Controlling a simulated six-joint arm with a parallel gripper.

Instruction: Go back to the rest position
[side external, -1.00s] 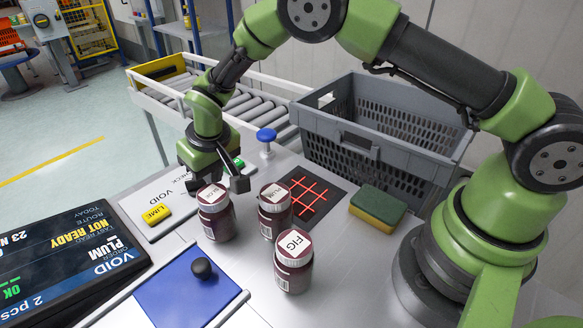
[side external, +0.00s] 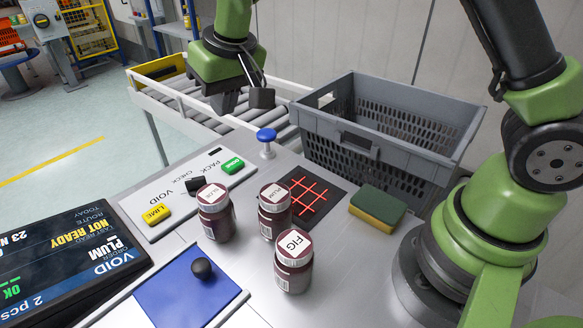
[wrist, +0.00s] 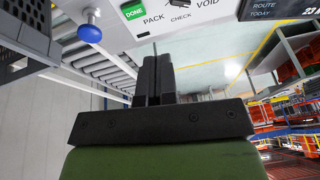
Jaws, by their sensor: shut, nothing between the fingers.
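My gripper (side external: 245,100) is raised in the air at the upper middle of the side external view, above the roller conveyor and behind the button panel. It is apart from everything on the table. In the wrist view my gripper (wrist: 153,62) shows its dark fingers together, with nothing between them. Below it in the side external view is the panel (side external: 172,228) with a green DONE button (side external: 232,165), a yellow LIME button (side external: 156,214) and a black switch (side external: 195,184).
Three lidded jars stand upright: two at the middle (side external: 216,222) (side external: 275,220) and one marked FIG (side external: 293,270). A grey crate (side external: 385,135), blue knob (side external: 266,136), sponge (side external: 378,208), blue plate (side external: 190,290) and screen (side external: 65,260) surround them.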

